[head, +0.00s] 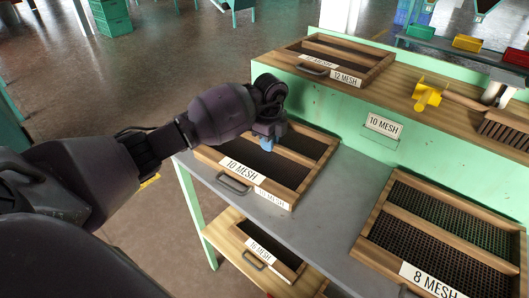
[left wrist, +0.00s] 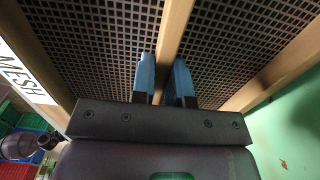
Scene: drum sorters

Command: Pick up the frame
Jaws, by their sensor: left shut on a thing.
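The wooden frame marked 10 MESH (head: 298,158) is at the left part of the grey shelf, with dark mesh panels, a middle bar and a metal handle on its near side. I cannot tell whether it rests on the shelf or is slightly raised. My left gripper (head: 266,144) points down over its middle bar. In the left wrist view, the blue fingers of the gripper (left wrist: 163,78) are on either side of the frame's wooden bar (left wrist: 173,30), shut on it. The fingers partly hide the bar. My right gripper is not in view.
The grey shelf (head: 335,195) is bare between this frame and the 8 MESH frame (head: 370,243) at right. A green back panel (head: 310,117) rises behind. A 12 MESH frame (head: 376,66), a yellow object (head: 427,96) and a brush (head: 505,130) lie on top. Another frame (head: 272,244) sits below.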

